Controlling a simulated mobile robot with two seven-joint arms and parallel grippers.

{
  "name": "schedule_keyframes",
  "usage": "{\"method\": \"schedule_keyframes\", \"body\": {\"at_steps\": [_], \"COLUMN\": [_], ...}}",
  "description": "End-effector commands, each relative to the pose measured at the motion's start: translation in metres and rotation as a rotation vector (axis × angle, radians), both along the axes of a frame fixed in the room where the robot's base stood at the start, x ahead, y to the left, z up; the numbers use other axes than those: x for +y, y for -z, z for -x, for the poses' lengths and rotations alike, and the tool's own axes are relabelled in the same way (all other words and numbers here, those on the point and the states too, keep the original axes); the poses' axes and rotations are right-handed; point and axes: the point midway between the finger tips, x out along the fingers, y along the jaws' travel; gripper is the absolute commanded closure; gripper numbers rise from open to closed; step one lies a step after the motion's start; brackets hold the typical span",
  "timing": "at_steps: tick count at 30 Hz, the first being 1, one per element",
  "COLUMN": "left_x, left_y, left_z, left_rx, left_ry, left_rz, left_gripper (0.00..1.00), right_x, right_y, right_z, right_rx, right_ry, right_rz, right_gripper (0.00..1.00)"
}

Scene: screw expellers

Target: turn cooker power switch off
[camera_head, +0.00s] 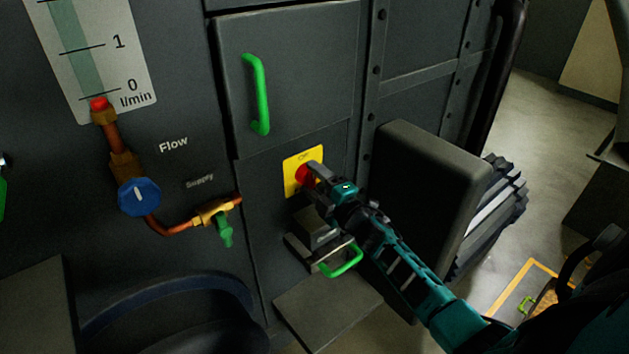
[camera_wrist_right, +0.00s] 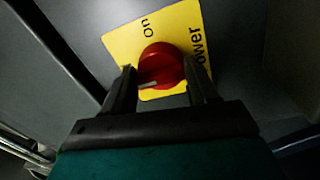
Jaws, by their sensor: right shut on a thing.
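The cooker power switch is a red rotary knob (camera_head: 305,174) on a yellow plate (camera_head: 292,163) on the dark machine front. My right gripper (camera_head: 314,174) reaches it from the lower right and is shut on the knob. In the right wrist view the red knob (camera_wrist_right: 161,62) sits between the two dark fingers (camera_wrist_right: 162,88). A white pointer mark shows on its lower left side. The yellow plate (camera_wrist_right: 120,45) reads "On", with "ower" partly visible at its right. The gripper hides part of the knob in the head view. My left gripper is out of view.
A green door handle (camera_head: 262,95) is above the switch, and a smaller green handle (camera_head: 343,262) is below. A blue valve (camera_head: 139,196) and a green valve lever (camera_head: 225,232) are to the left. A large dark box (camera_head: 425,180) stands close right of my gripper.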

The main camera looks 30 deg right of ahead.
Motion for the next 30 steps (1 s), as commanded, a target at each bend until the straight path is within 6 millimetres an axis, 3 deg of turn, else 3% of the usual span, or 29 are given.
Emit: {"method": "schedule_keyframes", "body": {"at_steps": [2, 3, 9, 20, 30], "left_x": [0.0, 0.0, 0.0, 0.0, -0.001], "left_y": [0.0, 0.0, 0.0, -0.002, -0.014], "left_z": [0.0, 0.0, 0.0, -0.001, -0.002], "left_rx": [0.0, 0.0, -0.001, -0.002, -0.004], "left_ry": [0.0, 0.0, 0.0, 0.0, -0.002], "left_rz": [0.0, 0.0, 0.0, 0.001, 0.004], "left_gripper": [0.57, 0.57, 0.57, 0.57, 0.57], "right_x": [0.004, 0.004, 0.002, 0.0, -0.004], "right_y": [0.007, 0.007, 0.005, 0.002, 0.008], "right_z": [0.002, 0.002, 0.001, 0.007, 0.07], "right_rx": [0.012, 0.012, 0.008, 0.004, 0.009], "right_ry": [-0.005, -0.005, -0.003, -0.001, -0.001], "right_rz": [0.003, 0.003, 0.002, 0.0, 0.0], "right_gripper": [0.72, 0.39, 0.2, 0.2, 0.2]}}
